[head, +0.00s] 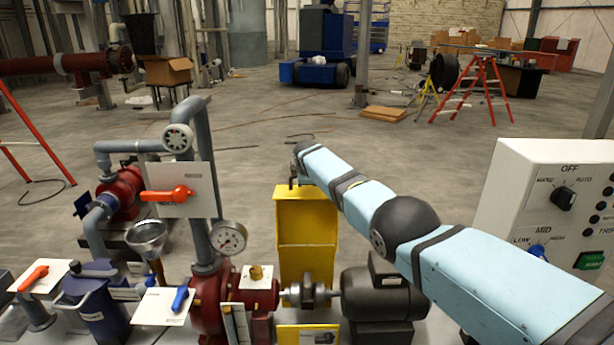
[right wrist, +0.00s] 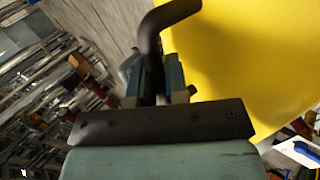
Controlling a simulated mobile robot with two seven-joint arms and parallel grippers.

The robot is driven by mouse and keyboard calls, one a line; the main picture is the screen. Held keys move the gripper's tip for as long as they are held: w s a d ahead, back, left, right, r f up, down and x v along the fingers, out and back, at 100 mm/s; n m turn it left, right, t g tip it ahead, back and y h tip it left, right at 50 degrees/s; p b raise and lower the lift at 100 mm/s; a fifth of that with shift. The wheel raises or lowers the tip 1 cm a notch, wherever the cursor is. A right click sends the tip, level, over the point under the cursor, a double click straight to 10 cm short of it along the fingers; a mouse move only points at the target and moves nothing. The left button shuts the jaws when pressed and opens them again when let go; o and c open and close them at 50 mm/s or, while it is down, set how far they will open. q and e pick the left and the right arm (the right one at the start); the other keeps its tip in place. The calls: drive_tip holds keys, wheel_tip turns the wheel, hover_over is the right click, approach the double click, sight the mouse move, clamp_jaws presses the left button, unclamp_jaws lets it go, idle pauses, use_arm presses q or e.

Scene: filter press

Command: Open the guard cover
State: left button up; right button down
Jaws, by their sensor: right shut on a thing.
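The yellow guard cover (head: 306,240) stands raised and upright behind the shaft coupling (head: 308,294), which is exposed between the red pump (head: 215,300) and the dark motor (head: 382,300). My right arm reaches in from the right, and my right gripper (head: 295,178) is at the cover's top edge. In the right wrist view the gripper (right wrist: 160,85) is shut on a black bent handle (right wrist: 167,18) beside the yellow cover face (right wrist: 245,60). The handle is mostly hidden in the head view. My left gripper is not in view.
A pressure gauge (head: 229,237) and grey pipes stand left of the cover. Valve panels with an orange lever (head: 168,194) and a blue lever (head: 181,297) are at the left. A white control box (head: 545,215) stands at the right. Open floor lies behind.

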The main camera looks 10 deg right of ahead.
drive_tip(key=shift+f, duration=0.1)
idle(0.3)
drive_tip(key=c, duration=1.1)
unclamp_jaws()
drive_tip(key=shift+c, duration=0.2)
drive_tip(key=shift+s+r+p, duration=0.25)
drive_tip(key=shift+r+p, duration=0.45)
drive_tip(key=shift+p, duration=0.15)
drive_tip(key=shift+p+v, duration=0.7)
drive_tip(key=shift+v, duration=0.1)
drive_tip(key=b+v, duration=0.1)
drive_tip(key=v, duration=0.9)
drive_tip(key=shift+s+a+r+b, duration=0.15)
drive_tip(key=shift+s+b, duration=0.2)
drive_tip(key=shift+s, duration=0.05)
